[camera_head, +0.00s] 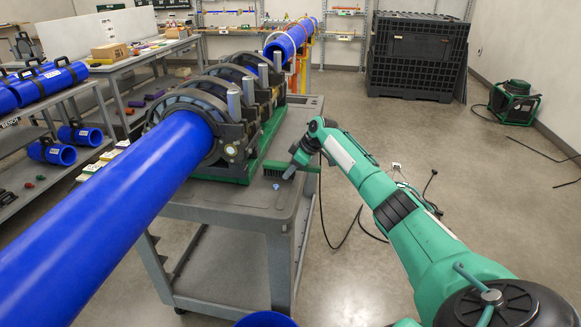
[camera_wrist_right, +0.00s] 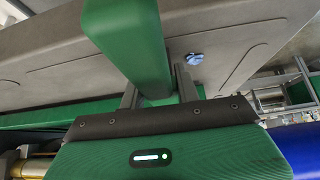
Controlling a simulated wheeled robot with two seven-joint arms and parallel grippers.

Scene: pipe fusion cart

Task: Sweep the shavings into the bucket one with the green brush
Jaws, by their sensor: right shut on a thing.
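The green brush (camera_head: 308,168) is at the right edge of the grey cart top, partly covered by my gripper. My right gripper (camera_head: 290,172) is shut on it. In the right wrist view the green brush (camera_wrist_right: 128,45) stands between the two fingers. A small blue curl of shavings (camera_head: 277,187) lies on the bare cart top just in front of the brush, apart from it. The shavings also show in the right wrist view (camera_wrist_right: 194,59). A blue rounded rim, seemingly the bucket (camera_head: 265,320), shows at the bottom edge, mostly cut off. My left gripper is out of view.
A long blue pipe (camera_head: 110,225) runs through the black clamp machine (camera_head: 215,110) on the cart (camera_head: 240,200) and fills the left foreground. Shelves with blue fittings (camera_head: 55,150) stand at left. A cable (camera_head: 350,230) lies on the floor right of the cart.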

